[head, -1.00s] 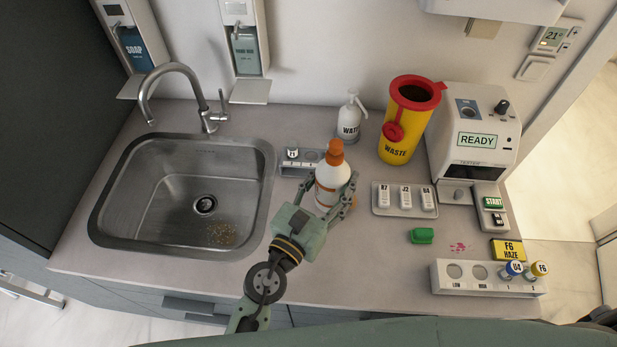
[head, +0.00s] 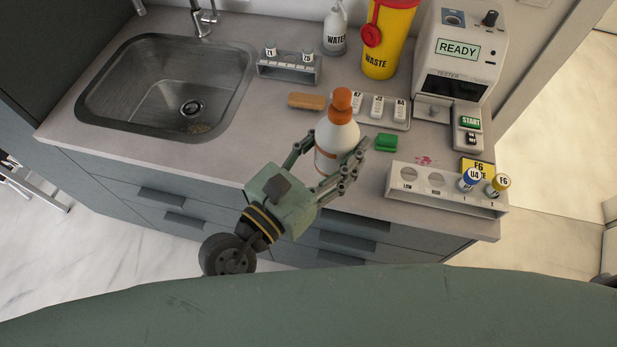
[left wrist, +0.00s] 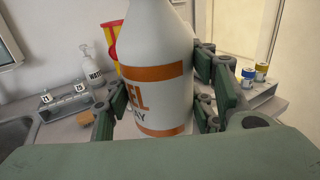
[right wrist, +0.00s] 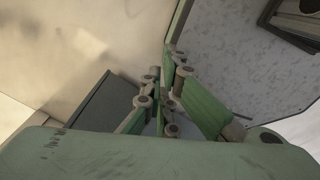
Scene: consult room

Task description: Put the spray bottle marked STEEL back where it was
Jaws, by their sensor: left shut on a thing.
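The spray bottle (head: 337,142) is white with an orange cap and orange bands. In the left wrist view the bottle (left wrist: 155,70) shows part of its label, ending in "EL" and "AY". My left gripper (head: 332,168) is shut around its body and holds it upright near the counter's front edge. Whether its base clears the counter is hidden by the gripper. My right gripper (right wrist: 165,95) shows only in the right wrist view, its fingers drawn together with nothing seen between them, away from the bottle.
The counter (head: 240,155) has a sink (head: 165,85) at left. A brown brush (head: 307,101), vial rack (head: 290,70), WATER bottle (head: 335,30) and WASTE bin (head: 384,45) stand behind. A green block (head: 386,142), vial tray (head: 400,122), tester (head: 455,50) and front rack (head: 440,195) are right.

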